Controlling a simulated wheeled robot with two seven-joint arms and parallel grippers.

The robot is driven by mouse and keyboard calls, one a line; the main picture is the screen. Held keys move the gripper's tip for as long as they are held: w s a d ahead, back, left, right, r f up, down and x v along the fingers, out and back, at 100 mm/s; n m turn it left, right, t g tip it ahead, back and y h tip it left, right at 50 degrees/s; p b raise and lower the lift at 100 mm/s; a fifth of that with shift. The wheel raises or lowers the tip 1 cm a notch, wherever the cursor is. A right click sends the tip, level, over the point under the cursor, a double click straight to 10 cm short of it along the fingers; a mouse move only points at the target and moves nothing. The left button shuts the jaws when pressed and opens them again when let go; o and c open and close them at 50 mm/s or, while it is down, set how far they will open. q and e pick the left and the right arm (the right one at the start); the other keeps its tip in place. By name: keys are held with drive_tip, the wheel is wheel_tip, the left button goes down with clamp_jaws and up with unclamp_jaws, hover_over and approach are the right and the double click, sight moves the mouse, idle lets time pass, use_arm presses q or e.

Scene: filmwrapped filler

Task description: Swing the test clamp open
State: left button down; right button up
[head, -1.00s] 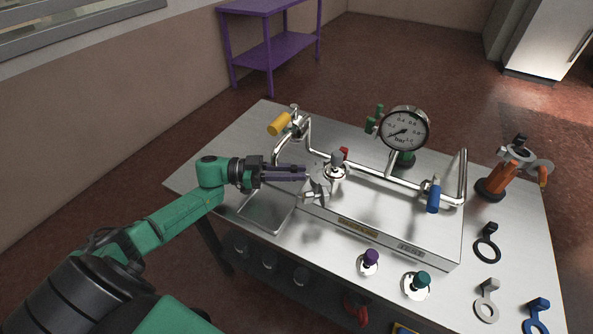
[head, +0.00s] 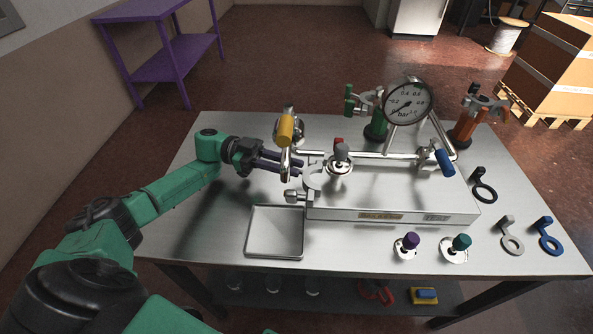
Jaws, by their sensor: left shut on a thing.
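The test clamp (head: 313,178) is a silver hinged clamp at the left end of the raised metal box, with a wing nut (head: 292,196) hanging at its lower left. The fingertips partly hide the gripped part, so I cannot tell exactly how far the clamp stands open. My right gripper is out of view.
A yellow-handled valve (head: 285,130) stands just behind my left fingers. A pressure gauge (head: 408,102) and a blue-handled valve (head: 443,161) stand to the right. An empty shallow tray (head: 275,251) lies in front. Purple and teal-capped fittings (head: 407,243) stand at the front right.

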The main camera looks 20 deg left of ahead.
use_arm(q)
drive_tip(key=shift+w+a+r, duration=0.15)
drive_tip(key=shift+w, duration=0.05)
idle(0.3)
drive_tip(key=c, duration=0.8)
unclamp_jaws()
drive_tip(key=shift+o, duration=0.2)
drive_tip(key=shift+g, duration=0.3)
